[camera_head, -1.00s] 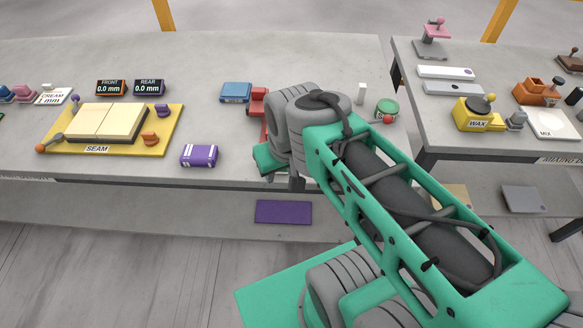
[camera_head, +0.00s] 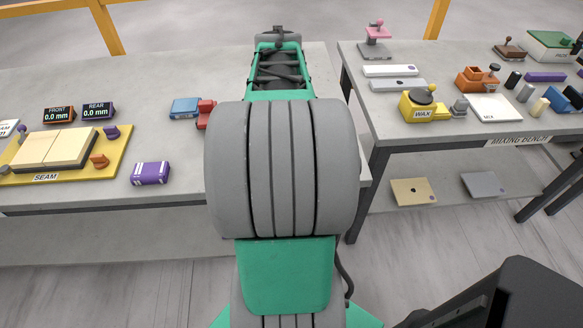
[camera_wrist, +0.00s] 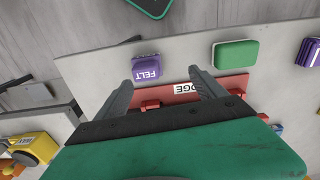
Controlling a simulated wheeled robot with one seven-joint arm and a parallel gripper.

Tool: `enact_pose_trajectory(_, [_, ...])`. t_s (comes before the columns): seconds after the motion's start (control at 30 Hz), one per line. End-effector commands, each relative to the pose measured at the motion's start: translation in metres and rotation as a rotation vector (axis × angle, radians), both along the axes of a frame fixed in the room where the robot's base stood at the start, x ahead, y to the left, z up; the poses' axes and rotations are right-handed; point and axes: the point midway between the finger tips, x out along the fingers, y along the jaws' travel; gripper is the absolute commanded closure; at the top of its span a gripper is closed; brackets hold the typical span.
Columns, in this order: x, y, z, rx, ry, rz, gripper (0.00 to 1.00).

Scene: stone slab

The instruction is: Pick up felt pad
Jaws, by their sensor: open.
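The felt pad (camera_wrist: 146,68) is a small purple block labelled FELT in the wrist view. It lies on the grey bench top near its edge, beside a red EDGE piece (camera_wrist: 235,84). My gripper (camera_wrist: 161,76) is open and empty. Its fingers point toward the bench, with the felt pad showing between the fingertips, nearer the left one. I cannot tell how high the fingers are above the pad. In the head view my arm hides the felt pad and the fingers.
A green block (camera_wrist: 236,54) lies right of the felt pad, and a purple striped block (camera_head: 150,173) lies farther along the bench. A yellow SEAM board (camera_head: 110,160) stands at left. A yellow WAX pot (camera_head: 424,105) stands on the right bench, across a gap.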

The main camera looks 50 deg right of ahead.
Motion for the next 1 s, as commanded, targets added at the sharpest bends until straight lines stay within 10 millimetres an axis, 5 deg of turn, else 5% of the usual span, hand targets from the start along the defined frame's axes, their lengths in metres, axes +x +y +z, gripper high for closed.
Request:
enact_pose_trajectory(0.13, [-0.022,-0.025,-0.01,0.022,0.016,-0.074,0.2])
enact_pose_trajectory(0.6, [-0.019,-0.021,-0.079,0.021,0.015,-0.074,0.2])
enact_pose_trajectory(0.83, [-0.019,-0.021,-0.083,0.019,0.012,-0.073,0.2])
enact_pose_trajectory(1.0, [-0.019,-0.021,-0.082,0.019,0.012,-0.073,0.33])
